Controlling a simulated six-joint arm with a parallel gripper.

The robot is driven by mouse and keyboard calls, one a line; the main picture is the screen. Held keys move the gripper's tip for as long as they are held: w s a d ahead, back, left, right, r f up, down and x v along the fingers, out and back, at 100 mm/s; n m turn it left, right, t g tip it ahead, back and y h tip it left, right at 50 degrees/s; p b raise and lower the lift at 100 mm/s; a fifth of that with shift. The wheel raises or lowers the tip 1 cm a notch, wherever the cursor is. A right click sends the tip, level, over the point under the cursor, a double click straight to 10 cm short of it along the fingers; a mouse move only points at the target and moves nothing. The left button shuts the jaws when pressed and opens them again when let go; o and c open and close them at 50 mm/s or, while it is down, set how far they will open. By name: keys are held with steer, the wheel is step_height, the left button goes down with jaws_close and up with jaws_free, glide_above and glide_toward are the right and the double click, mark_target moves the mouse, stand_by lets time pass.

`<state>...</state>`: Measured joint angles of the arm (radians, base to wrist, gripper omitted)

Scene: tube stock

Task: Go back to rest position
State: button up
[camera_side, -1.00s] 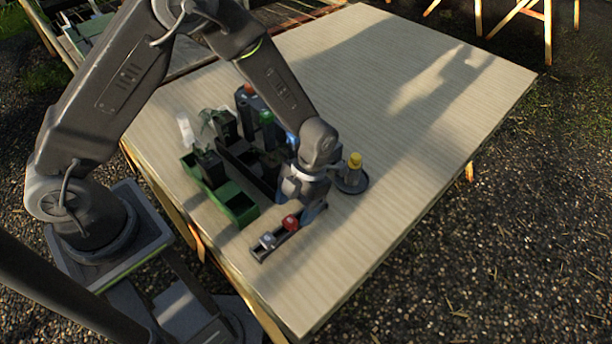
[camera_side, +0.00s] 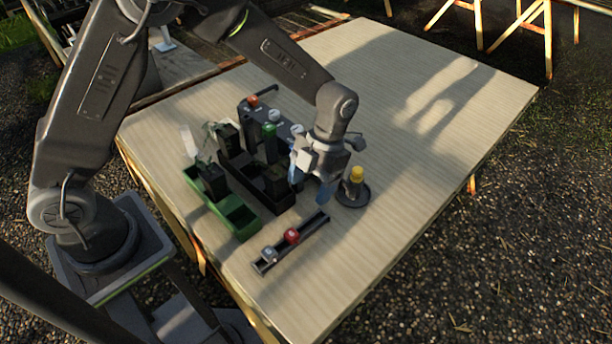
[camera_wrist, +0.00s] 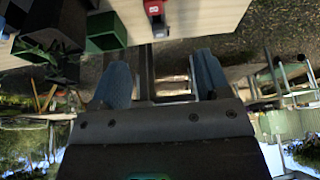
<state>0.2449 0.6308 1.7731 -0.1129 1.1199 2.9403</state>
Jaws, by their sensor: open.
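My gripper (camera_side: 311,188) hangs above the table, over the far end of the narrow rail and beside the black tray, with its blue fingers pointing down. In the wrist view its two blue fingers (camera_wrist: 163,85) are spread apart with nothing between them. The narrow dark rail (camera_side: 314,225) lies on the table below the gripper and holds a red-topped piece (camera_side: 291,236) and a grey-topped piece (camera_side: 269,254). The red piece also shows at the top of the wrist view (camera_wrist: 154,8).
A green tray (camera_side: 240,218) and a black tray (camera_side: 277,197) hold dark plants or blocks. A grey rack (camera_side: 250,104) with orange- and green-topped tubes stands behind. A yellow-topped tube (camera_side: 356,175) stands in a round dark base (camera_side: 353,194) close right. The table's (camera_side: 430,150) right side is clear.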

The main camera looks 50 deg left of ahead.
steer(key=s+a+r+n+t, duration=0.2)
steer(key=s+a+r+n, duration=0.1)
steer(key=r+n, duration=0.45)
steer(key=s+a+r+n+t, duration=0.2)
steer(key=a+r+n+t, duration=0.1)
steer(key=r+n, duration=0.5)
steer(key=s+a+r+n+t, duration=0.2)
steer(key=s+n, duration=0.3)
steer(key=n, duration=0.5)
steer(key=s+a+r+n+t, duration=0.2)
steer(key=s+n, duration=0.3)
steer(key=n, duration=0.5)
steer(key=shift+s+a+r+t, duration=0.4)
steer(key=shift+a+t, duration=0.1)
